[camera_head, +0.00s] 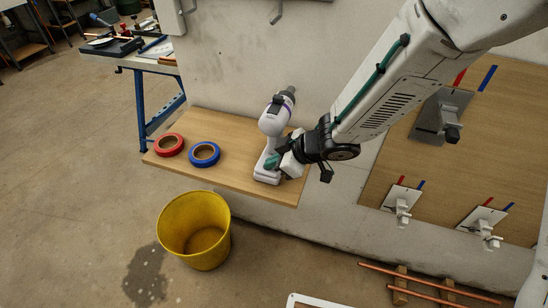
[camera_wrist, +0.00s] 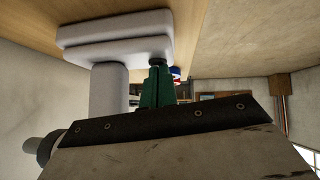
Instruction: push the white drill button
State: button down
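The white drill (camera_head: 270,128) stands upright on a wooden shelf (camera_head: 235,178), with a dark chuck at its upper right. My gripper (camera_head: 272,162) is low beside the drill's handle, just above its base, coming from the right. In the wrist view the scene looks upside down, with the drill's pale handle (camera_wrist: 110,88) left of my green fingers (camera_wrist: 157,72). The fingers are side by side with no clear gap and nothing visible between them. Their tips are close to the drill's base; I cannot tell if they touch. I cannot make out the button in either view.
A red tape roll (camera_head: 169,145) and a blue tape roll (camera_head: 204,154) lie on the shelf left of the drill. A yellow bucket (camera_head: 194,230) stands on the floor below. The wall is close behind the shelf.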

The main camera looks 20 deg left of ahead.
jog(key=shift+s+d+f, duration=0.15)
jog(key=shift+s+f, duration=0.05)
jog(key=shift+f, duration=0.2)
notch_tip(320, 180, up, 4)
jog(key=shift+s+r, duration=0.1)
jog(key=shift+r, duration=0.1)
jog(key=v, duration=1)
jog(key=shift+a+r, duration=0.15)
jog(key=shift+a, duration=0.05)
